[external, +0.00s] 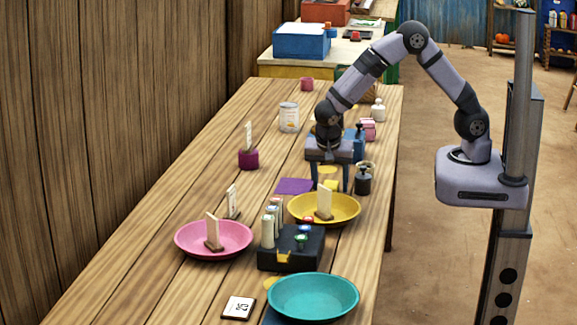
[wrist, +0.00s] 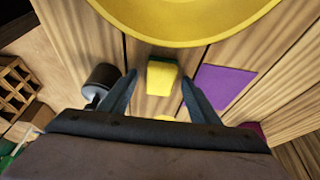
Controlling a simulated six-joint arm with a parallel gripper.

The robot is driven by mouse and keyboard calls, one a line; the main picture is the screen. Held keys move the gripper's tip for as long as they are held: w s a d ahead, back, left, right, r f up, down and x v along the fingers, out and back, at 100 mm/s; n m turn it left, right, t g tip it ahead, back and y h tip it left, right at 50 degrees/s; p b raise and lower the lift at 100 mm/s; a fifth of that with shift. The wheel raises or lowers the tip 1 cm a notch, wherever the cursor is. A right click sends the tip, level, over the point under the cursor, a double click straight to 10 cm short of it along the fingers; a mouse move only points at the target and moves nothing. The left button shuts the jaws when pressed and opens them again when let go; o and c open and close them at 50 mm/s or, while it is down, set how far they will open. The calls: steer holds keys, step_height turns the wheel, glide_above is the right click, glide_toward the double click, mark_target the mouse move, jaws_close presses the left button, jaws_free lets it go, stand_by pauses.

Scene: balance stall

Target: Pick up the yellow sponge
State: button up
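The yellow sponge (wrist: 162,80) is a small block on the wooden table, below the yellow dish in the wrist view. In the external view the sponge (external: 331,185) shows between my fingers. My gripper (wrist: 159,82) is open, with one finger on each side of the sponge and a gap at both sides. In the external view my gripper (external: 330,188) points down, low over the table behind the yellow dish. I cannot tell how far the fingertips are above the table.
The yellow dish (external: 347,213) is close in front. A dark weight (external: 363,184) stands beside the right finger. A purple cloth (external: 294,186) lies flat at the left.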

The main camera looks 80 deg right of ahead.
mark_target(330, 185)
steer(key=c, duration=1)
steer(key=shift+r, duration=0.1)
steer(key=shift+c, duration=0.2)
step_height(330, 185, up, 10)
steer(key=b, duration=0.1)
